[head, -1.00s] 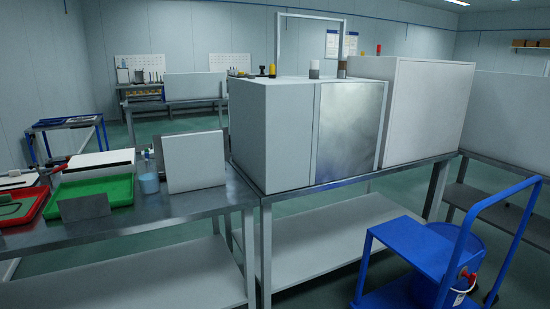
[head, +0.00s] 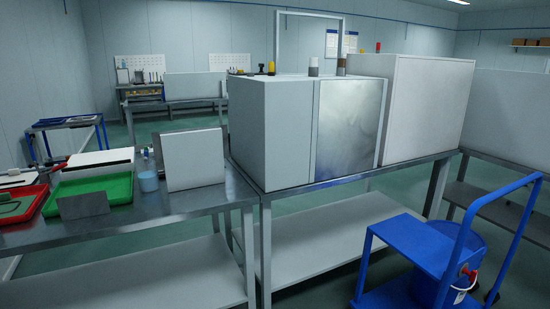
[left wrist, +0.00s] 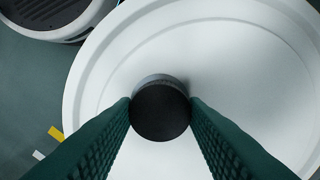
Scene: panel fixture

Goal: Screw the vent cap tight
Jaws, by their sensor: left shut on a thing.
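A round black cap (left wrist: 160,111) shows in the middle of the left wrist view, with a grey collar (left wrist: 160,80) showing at its far edge. It sits over a broad white round surface (left wrist: 245,65) with a raised rim. My left gripper (left wrist: 160,108) is shut on the black cap, one dark green ribbed finger on each side. The cap's thread and underside are hidden, so I cannot tell how far it is seated. Neither gripper shows in the head view, and I cannot make out this cap there.
The head view shows a steel bench (head: 180,207) with a red tray (head: 22,204) and a green tray (head: 120,189). Grey cabinets (head: 275,135) stand on another bench. A blue trolley (head: 415,240) with a blue bucket (head: 462,262) stands at the right. Green floor is clear between them.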

